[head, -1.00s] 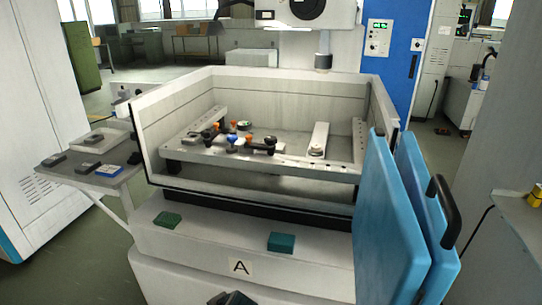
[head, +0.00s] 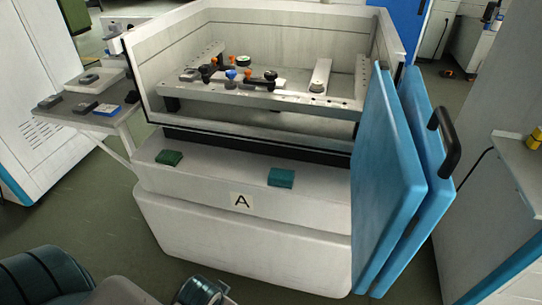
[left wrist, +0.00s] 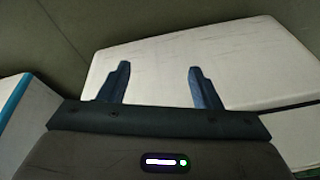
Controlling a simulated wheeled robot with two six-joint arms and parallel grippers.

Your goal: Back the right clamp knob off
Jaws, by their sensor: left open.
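Inside the open white tank (head: 190,120), a work frame carries two small clamps with coloured knobs. The right clamp has a dark knob (head: 270,75), with an orange piece and a blue knob (head: 231,74) to its left. The left clamp has a dark knob (head: 207,69) with an orange piece above. The details are small, and I cannot tell how tight either knob is. My left gripper (left wrist: 157,82) is open and empty in the left wrist view, its two blue fingers apart. It is far from the clamps. My right gripper is not in view.
Two blue door panels (head: 387,180) stand at the tank's right side. A side table (head: 75,116) with small blocks stands at left. The floor in front is clear.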

